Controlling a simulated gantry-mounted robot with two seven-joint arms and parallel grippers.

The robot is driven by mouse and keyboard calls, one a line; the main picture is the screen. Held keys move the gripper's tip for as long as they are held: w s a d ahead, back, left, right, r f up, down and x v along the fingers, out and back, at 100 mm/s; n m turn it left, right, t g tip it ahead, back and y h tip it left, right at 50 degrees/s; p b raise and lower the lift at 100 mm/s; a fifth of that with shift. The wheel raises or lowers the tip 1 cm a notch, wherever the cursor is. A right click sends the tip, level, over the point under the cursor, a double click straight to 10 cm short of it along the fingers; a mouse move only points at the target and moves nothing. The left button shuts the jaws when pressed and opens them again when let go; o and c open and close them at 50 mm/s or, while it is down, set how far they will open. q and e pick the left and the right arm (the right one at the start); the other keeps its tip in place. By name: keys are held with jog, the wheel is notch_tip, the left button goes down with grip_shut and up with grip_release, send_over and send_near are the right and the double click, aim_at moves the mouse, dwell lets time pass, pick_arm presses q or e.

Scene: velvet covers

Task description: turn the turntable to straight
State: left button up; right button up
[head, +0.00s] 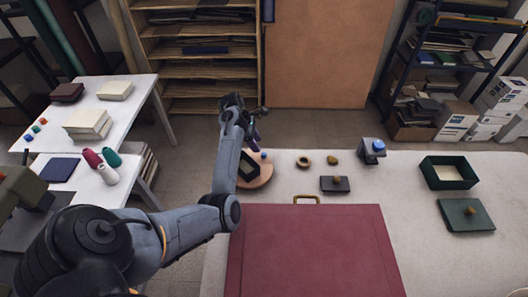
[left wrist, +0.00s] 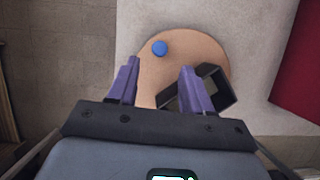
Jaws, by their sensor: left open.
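The turntable is a round, light wooden disc (head: 264,173) at the left back of the pale table, partly hidden by my left arm. In the left wrist view the disc (left wrist: 185,45) carries a blue knob (left wrist: 159,48) near its rim and a black open frame (left wrist: 218,88) set at a slant. The blue knob also shows in the head view (head: 263,154). My left gripper (left wrist: 159,67) is open above the disc, its purple fingers either side of a line to the knob, with nothing between them. Whether it touches the disc cannot be told. My right gripper is out of view.
A large dark red board (head: 315,250) lies in front of the disc. A ring (head: 303,162), a dark block with a knob (head: 335,184) and a grey stand (head: 372,151) are to the right. A green box (head: 449,173) stands farther right. The table's left edge is close.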

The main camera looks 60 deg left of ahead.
aim_at(264, 154)
pick_arm(q)
jog(key=shift+x, duration=3.05)
grip_shut()
